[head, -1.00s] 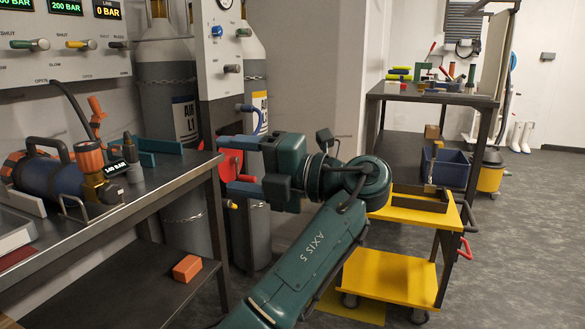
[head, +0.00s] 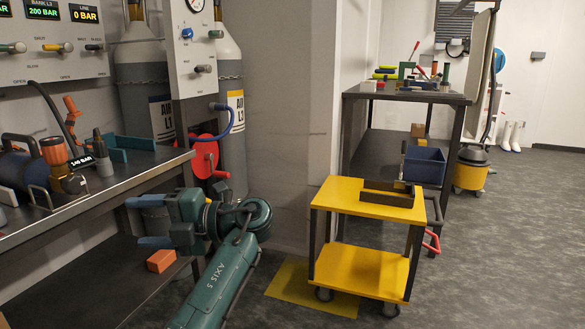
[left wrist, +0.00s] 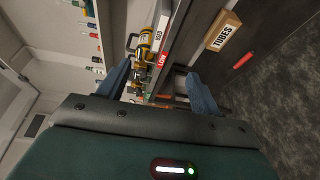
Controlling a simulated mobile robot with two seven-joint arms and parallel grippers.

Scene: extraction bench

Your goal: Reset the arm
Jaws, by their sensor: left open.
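My left arm is dark green and comes up from the bottom of the head view. Its left gripper (head: 150,222) points left, below the front edge of the steel bench (head: 110,187). The two blue fingers are apart with nothing between them. In the left wrist view the fingers (left wrist: 157,96) also stand apart, with a bench edge and some fittings visible in the gap beyond them. My right gripper is in neither view.
An orange block (head: 161,261) lies on the lower shelf near the gripper. A red reel (head: 204,157) and gas cylinders (head: 229,130) stand behind. A yellow trolley (head: 345,196) is to the right; open floor (head: 500,240) lies beyond. A box marked TUBES (left wrist: 222,32) shows in the wrist view.

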